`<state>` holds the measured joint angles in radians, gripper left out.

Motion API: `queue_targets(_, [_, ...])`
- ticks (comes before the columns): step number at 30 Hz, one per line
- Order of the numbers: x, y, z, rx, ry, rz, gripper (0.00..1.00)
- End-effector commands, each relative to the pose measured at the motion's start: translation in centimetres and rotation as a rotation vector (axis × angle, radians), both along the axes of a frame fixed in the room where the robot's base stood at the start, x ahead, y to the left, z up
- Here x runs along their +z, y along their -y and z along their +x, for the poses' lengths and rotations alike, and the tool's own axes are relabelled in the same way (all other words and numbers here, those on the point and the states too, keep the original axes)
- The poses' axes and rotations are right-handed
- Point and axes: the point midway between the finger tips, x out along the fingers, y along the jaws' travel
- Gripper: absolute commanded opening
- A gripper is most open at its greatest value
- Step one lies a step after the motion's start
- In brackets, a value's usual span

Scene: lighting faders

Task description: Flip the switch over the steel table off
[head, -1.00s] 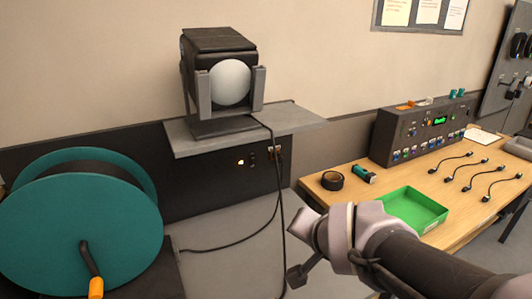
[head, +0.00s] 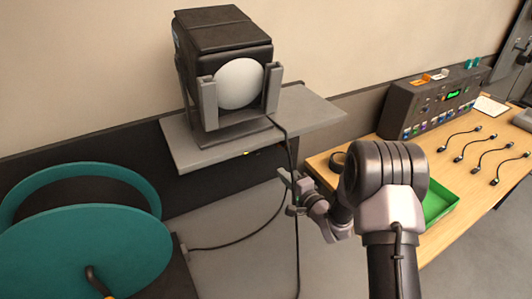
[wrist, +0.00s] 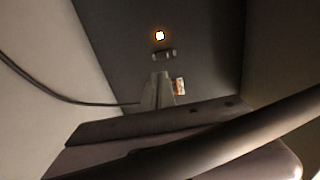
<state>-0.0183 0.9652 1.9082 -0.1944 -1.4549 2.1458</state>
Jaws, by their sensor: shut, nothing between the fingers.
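The switch (wrist: 164,55) is a small dark fitting on the dark wall panel (wrist: 205,45) in the wrist view. A small lamp (wrist: 160,36) glows orange-white above it; the lever's position is too small to tell. In the head view only the glow (head: 248,153) shows, at the lower edge of a grey metal top (head: 310,108); the switch is hidden there. My gripper (head: 283,177) is shut and empty, right of and below the glow. Its fingertips (wrist: 156,80) appear below the switch in the wrist view, apparently apart from it.
A boxy stage light (head: 225,75) stands on the metal top. Its black cable (head: 296,240) hangs close beside my gripper. A teal reel (head: 80,250) stands at left. A wooden desk (head: 455,200) with a green tray (head: 440,205) and control console (head: 435,103) is at right.

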Motion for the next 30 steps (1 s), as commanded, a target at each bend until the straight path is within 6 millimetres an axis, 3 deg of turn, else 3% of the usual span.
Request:
queue_targets(5, [-0.3, -0.7, 1.0, 0.000, 0.001, -0.002, 0.00])
queue_targets(21, [-1.7, -6.8, 10.0, -0.001, 0.002, -0.001, 0.00])
queue_targets(30, [-1.7, -7.8, 11.5, -0.002, 0.000, -0.002, 0.00])
